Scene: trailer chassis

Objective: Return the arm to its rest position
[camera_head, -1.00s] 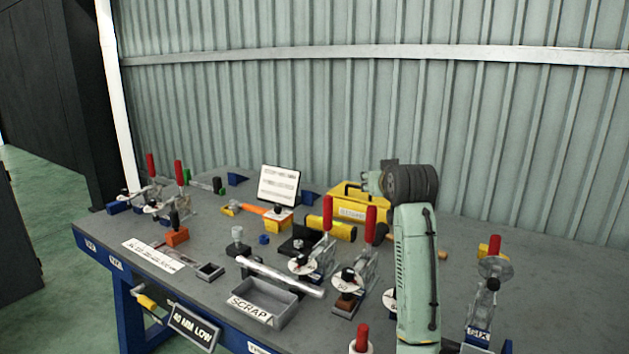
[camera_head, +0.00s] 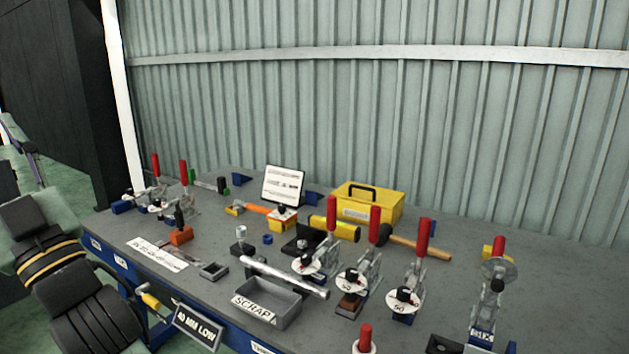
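My arm (camera_head: 75,285) shows at the lower left, in front of the bench's left end. Only its pale green and black jointed part is in view, with a yellow band around it. My gripper is out of the picture, so its fingers and anything in them cannot be seen. The arm appears clear of the things on the bench.
The back right is mostly bare.

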